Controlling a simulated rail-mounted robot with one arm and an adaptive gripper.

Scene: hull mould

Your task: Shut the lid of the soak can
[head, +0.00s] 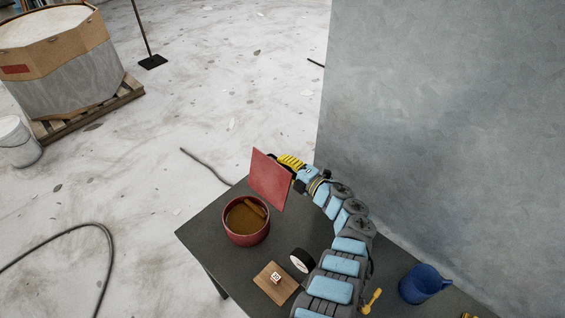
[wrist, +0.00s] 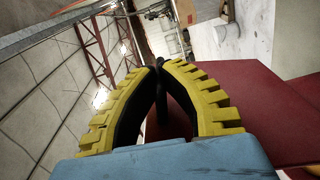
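The soak can (head: 246,236) is a round red can on the dark table, with brown liquid and a brown piece inside. Its square red lid (head: 270,180) stands up, open, at the can's upper right side. My gripper (head: 291,161) is at the lid's top right edge, on the side away from the can's mouth. In the wrist view, my gripper's yellow fingers (wrist: 160,66) come together at their tips, with no object clearly held. The red lid (wrist: 270,105) fills the right side there. A dark upright bar shows between or behind the fingers; I cannot tell which.
A grey wall (head: 440,120) rises at the right. Open floor lies left of the table.

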